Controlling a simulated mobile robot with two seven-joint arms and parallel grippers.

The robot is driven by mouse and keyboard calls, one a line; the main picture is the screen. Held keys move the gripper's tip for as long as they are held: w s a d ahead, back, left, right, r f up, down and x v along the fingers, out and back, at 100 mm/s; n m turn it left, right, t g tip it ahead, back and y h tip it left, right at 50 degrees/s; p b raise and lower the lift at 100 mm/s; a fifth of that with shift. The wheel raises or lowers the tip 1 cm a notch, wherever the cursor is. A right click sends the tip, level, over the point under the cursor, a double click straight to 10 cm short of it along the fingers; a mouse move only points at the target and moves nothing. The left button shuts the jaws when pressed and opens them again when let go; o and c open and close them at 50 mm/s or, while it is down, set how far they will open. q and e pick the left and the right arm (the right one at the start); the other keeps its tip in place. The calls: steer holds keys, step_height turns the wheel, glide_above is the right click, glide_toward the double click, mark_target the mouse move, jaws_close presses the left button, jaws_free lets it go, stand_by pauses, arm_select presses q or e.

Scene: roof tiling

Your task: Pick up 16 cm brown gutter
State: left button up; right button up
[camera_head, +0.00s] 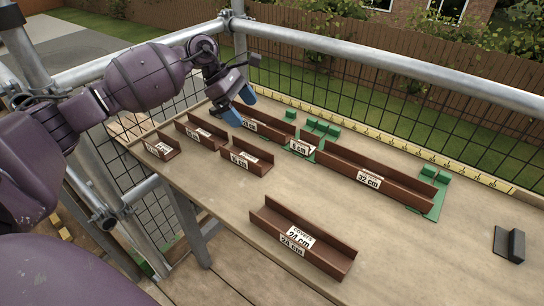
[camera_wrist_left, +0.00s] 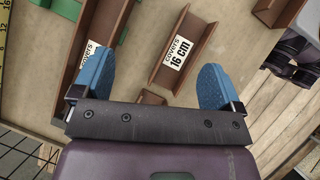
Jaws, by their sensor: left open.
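The 16 cm brown gutter (camera_wrist_left: 193,38) lies on the table in the left wrist view, its label reading "covers 16 cm". In the head view it appears to be the short trough (camera_head: 201,134) on the left part of the table. My left gripper (camera_head: 240,105) is open and empty above the table; in the left wrist view its blue fingertips (camera_wrist_left: 158,75) stand to either side of the gutter's near part, without visible contact. My right gripper is not in view.
Another brown gutter (camera_wrist_left: 98,35) lies close by the left finger, in the row along the yellow ruler (camera_head: 350,131). A 32 cm gutter (camera_head: 385,182) and a 24 cm gutter (camera_head: 320,246) lie further right. A metal rail (camera_head: 400,70) borders the table; its front right is mostly clear.

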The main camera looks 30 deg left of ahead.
arm_select(q)
steer(key=s+a+f+m+g+y, duration=0.2)
steer(key=s+m, duration=0.1)
glide_above(246, 151)
steer(key=s, duration=0.2)
steer(key=f, duration=0.4)
steer(key=shift+s+a+f, duration=0.1)
steer(key=shift+a+f, duration=0.25)
steer(key=shift+a, duration=0.05)
steer(key=shift+d+b+x, duration=0.25)
steer(key=shift+x, duration=1.1)
steer(key=shift+d+b+x, duration=0.2)
steer(key=shift+d+x, duration=0.05)
steer(key=shift+x, duration=1.05)
steer(key=shift+s+r, duration=0.2)
steer(key=c, duration=1)
steer(key=shift+c, duration=0.2)
steer(key=shift+r, duration=0.15)
